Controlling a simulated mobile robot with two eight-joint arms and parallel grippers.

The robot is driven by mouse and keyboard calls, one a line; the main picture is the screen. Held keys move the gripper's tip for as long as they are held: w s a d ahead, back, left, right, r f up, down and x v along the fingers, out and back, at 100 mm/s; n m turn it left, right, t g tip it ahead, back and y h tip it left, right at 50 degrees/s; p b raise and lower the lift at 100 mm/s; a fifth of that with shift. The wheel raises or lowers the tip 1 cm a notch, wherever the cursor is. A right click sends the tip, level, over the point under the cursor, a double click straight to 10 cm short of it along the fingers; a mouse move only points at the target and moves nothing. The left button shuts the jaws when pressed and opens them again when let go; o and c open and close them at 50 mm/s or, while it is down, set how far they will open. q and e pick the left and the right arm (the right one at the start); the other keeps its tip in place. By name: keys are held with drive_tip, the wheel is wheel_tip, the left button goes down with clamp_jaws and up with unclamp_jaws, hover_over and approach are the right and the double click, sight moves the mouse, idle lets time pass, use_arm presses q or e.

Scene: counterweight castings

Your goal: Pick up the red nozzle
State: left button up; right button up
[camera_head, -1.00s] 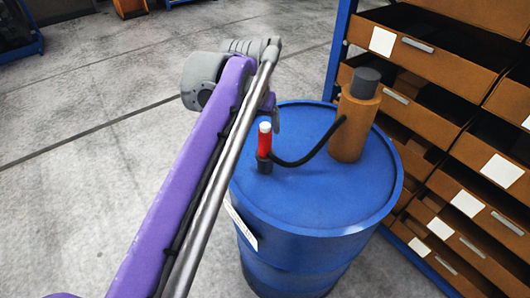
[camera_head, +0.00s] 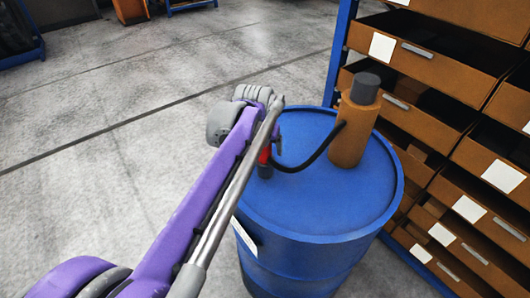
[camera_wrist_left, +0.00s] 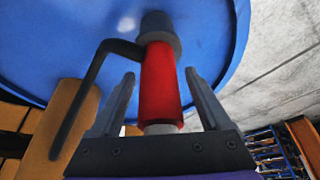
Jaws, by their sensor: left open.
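The red nozzle (camera_head: 264,157) stands upright on top of the blue drum (camera_head: 325,205), mostly hidden behind my left arm in the head view. Its dark base and the black hose joined to it show there. In the left wrist view the red nozzle (camera_wrist_left: 160,85) lies between the two fingers of my left gripper (camera_wrist_left: 159,77). The fingers are open, with a gap to the nozzle on each side. In the head view only a bit of the left gripper (camera_head: 278,142) shows past the arm, close by the nozzle. My right gripper is not in view.
An orange cylinder (camera_head: 353,130) with a dark cap stands on the drum, joined to the nozzle by the black hose (camera_head: 310,161). A blue-framed rack of orange bins (camera_head: 430,65) stands close at the right. The floor (camera_head: 110,130) at the left is clear.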

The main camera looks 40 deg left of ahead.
use_arm(q)
drive_tip(key=c, duration=1.2)
drive_tip(key=shift+r, duration=0.15)
